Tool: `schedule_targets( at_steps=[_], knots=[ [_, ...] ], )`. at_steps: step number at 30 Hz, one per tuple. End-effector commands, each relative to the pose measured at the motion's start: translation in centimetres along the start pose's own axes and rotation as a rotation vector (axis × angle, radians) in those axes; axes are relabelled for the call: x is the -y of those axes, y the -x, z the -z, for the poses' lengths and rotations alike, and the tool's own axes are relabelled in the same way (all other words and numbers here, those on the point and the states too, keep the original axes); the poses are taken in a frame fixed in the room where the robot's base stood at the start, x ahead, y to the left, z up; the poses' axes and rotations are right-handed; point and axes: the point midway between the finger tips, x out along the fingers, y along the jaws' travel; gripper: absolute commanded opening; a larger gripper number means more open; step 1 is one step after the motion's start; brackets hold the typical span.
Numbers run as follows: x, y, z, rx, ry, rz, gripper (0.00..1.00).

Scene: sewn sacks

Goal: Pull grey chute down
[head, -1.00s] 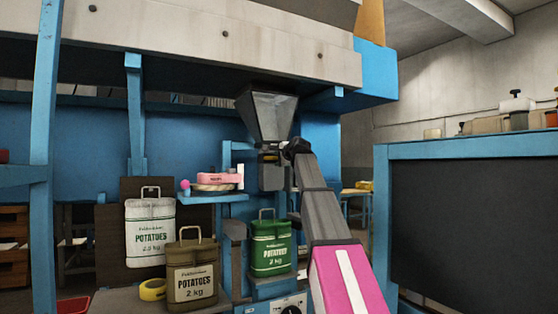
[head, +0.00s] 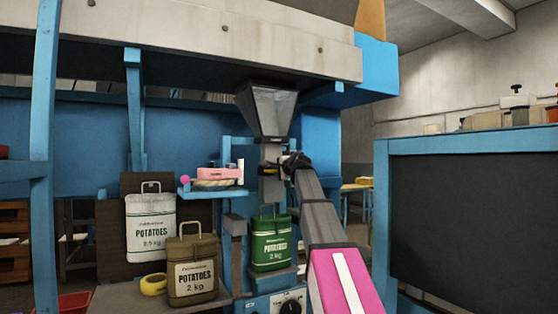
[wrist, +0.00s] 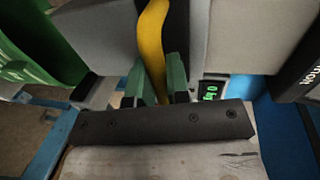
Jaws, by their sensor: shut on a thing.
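A grey funnel (head: 267,110) hangs under the beam in the head view. The grey chute (head: 271,189) is below it, with a grey neck showing between the two. My gripper (head: 285,168) is at the upper right of the chute, partly hidden by its own dark wrist. In the wrist view my gripper's green finger pads (wrist: 155,88) are shut on a curved yellow handle (wrist: 151,40). The handle stands in front of grey surfaces that seem to be the chute. The handle's lower end is hidden by the fingers.
A green potato sack (head: 270,244) stands under the chute. A brown sack (head: 193,272) and a white sack (head: 150,228) are to its left. A small shelf (head: 205,193) holds pink and woven items. A dark-panelled blue frame (head: 470,220) stands right of my arm.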

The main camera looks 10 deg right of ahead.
Motion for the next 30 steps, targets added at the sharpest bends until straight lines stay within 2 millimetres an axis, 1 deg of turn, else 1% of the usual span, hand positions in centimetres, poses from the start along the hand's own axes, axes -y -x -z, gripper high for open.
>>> schedule_targets(
  at_steps=[1,3,7,12,18,27,28,29,30],
  knots=[
    [-1.7,-0.1,-0.1,0.001,-0.002,-0.003,0.0],
    [-3.3,-0.5,-0.1,0.001,-0.001,-0.004,0.0],
    [-5.8,-1.0,-0.1,0.0,-0.001,-0.003,0.0],
    [-7.8,-1.6,-0.1,0.001,-0.001,-0.002,0.0],
    [-8.7,-1.8,-0.1,0.001,0.0,-0.002,0.0],
    [-9.0,-1.8,-0.1,0.002,0.002,-0.009,0.0],
    [-9.0,-1.8,-0.1,0.001,0.002,-0.008,0.26],
    [-9.0,-1.8,-0.1,0.001,0.002,-0.008,0.36],
    [-8.9,-1.8,-0.1,0.001,0.002,-0.007,0.41]
  ],
)
